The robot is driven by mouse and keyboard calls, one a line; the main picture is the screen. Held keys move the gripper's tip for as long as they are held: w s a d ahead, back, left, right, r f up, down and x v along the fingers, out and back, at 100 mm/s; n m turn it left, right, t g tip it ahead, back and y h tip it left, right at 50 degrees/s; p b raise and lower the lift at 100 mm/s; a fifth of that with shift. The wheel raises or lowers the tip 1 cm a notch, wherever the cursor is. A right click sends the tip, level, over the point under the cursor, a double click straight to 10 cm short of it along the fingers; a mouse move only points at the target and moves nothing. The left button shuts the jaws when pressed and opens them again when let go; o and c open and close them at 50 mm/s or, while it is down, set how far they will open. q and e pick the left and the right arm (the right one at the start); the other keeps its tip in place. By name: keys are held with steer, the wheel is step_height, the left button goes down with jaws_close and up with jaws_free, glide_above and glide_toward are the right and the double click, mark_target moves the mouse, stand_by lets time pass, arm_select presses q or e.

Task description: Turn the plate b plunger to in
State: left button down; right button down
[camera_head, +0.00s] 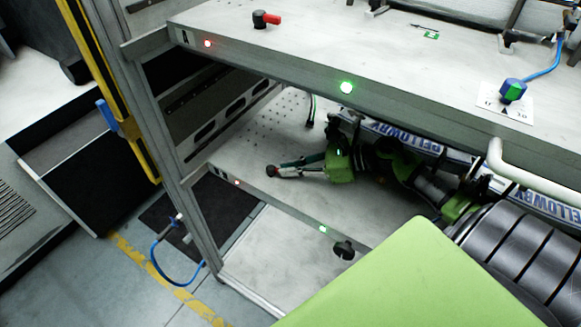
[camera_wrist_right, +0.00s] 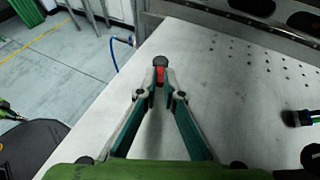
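A small plunger knob (camera_head: 271,171) with a dark round head stands on the lower shelf. In the right wrist view the same plunger (camera_wrist_right: 160,74) shows its dark head and red lever. My right gripper (camera_head: 279,171) reaches it from the right, low over the shelf. In the wrist view its fingertips (camera_wrist_right: 161,80) are close together on both sides of the red lever and look shut on it; exact contact is hard to see. A similar plunger (camera_head: 265,18) with a red lever pointing right is on the upper shelf. My left gripper is not identifiable.
The upper shelf (camera_head: 300,45) overhangs the lower shelf (camera_head: 262,140). Both front edges carry a red and a green light. A black knob (camera_head: 343,249) is at the lower front edge. A blue-green knob (camera_head: 513,90) sits on a scale card above. A white handle (camera_head: 530,180) is at right.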

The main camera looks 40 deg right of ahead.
steer(key=shift+s+a+r+m+t+h+p, duration=0.1)
steer(key=shift+s+a+m+t+h+p, duration=0.3)
steer(key=shift+p, duration=1)
steer(key=shift+w+a+r+m+t+h+p, duration=0.1)
steer(key=shift+m+t+h+p, duration=0.35)
steer(key=shift+m+h+p, duration=0.75)
steer(key=shift+s+a+r+m+t+h+p, duration=0.1)
steer(key=shift+s+a+m+t+h+p, duration=0.25)
steer(key=shift+p, duration=1.25)
steer(key=shift+f+m+h+p, duration=0.15)
steer(key=shift+m+h+p, duration=0.2)
steer(key=shift+p, duration=0.2)
steer(key=shift+f, duration=0.15)
steer(key=c, duration=2.2)
jaws_free()
steer(key=shift+o, duration=0.2)
